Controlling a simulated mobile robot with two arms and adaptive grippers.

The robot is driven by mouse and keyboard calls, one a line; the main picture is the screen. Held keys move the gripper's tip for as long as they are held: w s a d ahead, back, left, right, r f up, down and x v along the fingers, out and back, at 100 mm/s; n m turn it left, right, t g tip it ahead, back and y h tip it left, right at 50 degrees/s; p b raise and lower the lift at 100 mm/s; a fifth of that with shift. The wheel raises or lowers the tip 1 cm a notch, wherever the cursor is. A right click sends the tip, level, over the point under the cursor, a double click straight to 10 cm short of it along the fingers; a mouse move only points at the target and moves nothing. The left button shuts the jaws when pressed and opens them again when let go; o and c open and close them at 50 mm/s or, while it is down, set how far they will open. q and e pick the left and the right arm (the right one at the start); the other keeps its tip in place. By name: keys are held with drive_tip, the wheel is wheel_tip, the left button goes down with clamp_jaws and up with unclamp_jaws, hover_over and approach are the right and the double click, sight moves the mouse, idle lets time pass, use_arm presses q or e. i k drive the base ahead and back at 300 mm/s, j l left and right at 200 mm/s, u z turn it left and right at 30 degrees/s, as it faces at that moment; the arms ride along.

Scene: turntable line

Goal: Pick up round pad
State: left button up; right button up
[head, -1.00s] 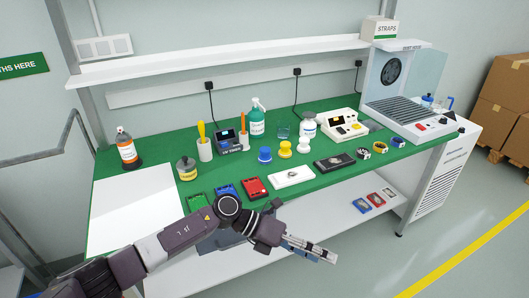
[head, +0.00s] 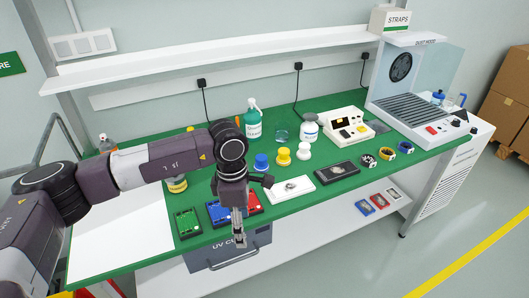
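No single thing is plainly marked as the round pad. Three small round pieces stand in a row mid-bench: a blue one (head: 261,161), a yellow one (head: 284,157) and a white one (head: 303,151). A white tray (head: 305,186) holds a small round item, and a black tray (head: 345,172) holds another small item. My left gripper (head: 240,236) points down near the bench's front edge, in front of the blue and red trays and apart from the round pieces. It looks empty, but its finger gap is not clear. My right gripper is not in view.
Green (head: 185,223), blue (head: 215,213) and red (head: 254,200) trays line the front edge. Behind stand a green pump bottle (head: 253,124) and a white jar (head: 309,132). A dust hood (head: 408,100) is at right. A grey UV box (head: 230,256) sits below the bench.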

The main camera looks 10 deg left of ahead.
sight(261, 164)
drive_tip(key=i, duration=1.1)
